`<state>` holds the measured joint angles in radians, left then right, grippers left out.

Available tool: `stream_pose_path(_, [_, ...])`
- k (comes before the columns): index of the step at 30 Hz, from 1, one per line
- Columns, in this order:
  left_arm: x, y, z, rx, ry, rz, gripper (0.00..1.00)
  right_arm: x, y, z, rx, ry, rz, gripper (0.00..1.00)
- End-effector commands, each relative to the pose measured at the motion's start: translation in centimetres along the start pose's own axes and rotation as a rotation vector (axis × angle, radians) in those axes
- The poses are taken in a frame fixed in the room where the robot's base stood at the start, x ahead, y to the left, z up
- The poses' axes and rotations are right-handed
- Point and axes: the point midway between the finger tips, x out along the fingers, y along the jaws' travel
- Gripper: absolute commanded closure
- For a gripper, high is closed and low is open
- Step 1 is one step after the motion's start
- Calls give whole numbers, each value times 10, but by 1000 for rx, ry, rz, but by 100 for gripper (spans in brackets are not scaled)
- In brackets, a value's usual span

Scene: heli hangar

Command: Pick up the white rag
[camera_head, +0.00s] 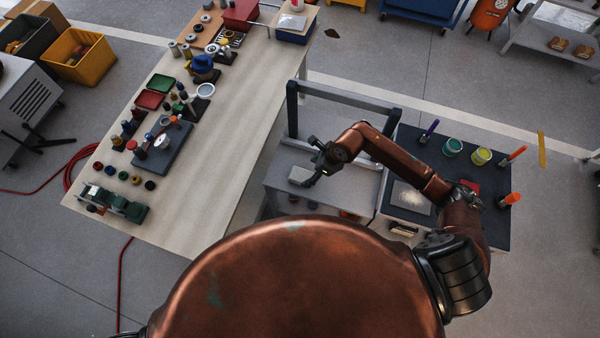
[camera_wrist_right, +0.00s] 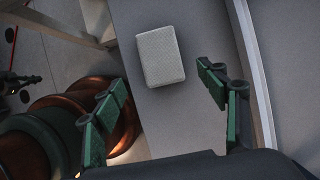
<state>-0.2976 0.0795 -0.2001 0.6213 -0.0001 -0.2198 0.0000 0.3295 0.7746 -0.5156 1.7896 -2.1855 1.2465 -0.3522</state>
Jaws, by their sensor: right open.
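The white rag looks like a pale, folded rectangular pad (camera_head: 300,175). It lies on the grey lower shelf of the cart, near its left part. In the right wrist view the rag (camera_wrist_right: 161,56) lies just beyond the fingertips, between their lines, and looks untouched. My right gripper (camera_head: 313,163) is open and empty, next to the rag; its two green-padded fingers (camera_wrist_right: 162,84) stand wide apart. My left gripper is not in view.
The cart's grey frame (camera_head: 345,93) rises behind the shelf. Its dark top (camera_head: 400,150) at right holds cups, markers and a pale sheet (camera_head: 411,197). A long wooden workbench (camera_head: 235,130) with many parts stands at left, its right side clear.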

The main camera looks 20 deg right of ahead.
Motion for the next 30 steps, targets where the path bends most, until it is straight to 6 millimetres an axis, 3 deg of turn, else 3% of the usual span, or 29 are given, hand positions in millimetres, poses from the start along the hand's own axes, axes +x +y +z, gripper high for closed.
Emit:
stream_pose_path(5, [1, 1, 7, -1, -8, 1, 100, 18, -3, -8, 8, 14, -6, 33])
stream_pose_path(18, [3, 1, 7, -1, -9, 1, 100, 71, -2, -6, 8, 10, -7, 33])
stream_pose_path(26, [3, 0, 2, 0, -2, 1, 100, 74, -2, -5, 6, 9, -7, 33])
stream_pose_path(30, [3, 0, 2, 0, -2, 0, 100, 74, -2, -5, 5, 9, -6, 42])
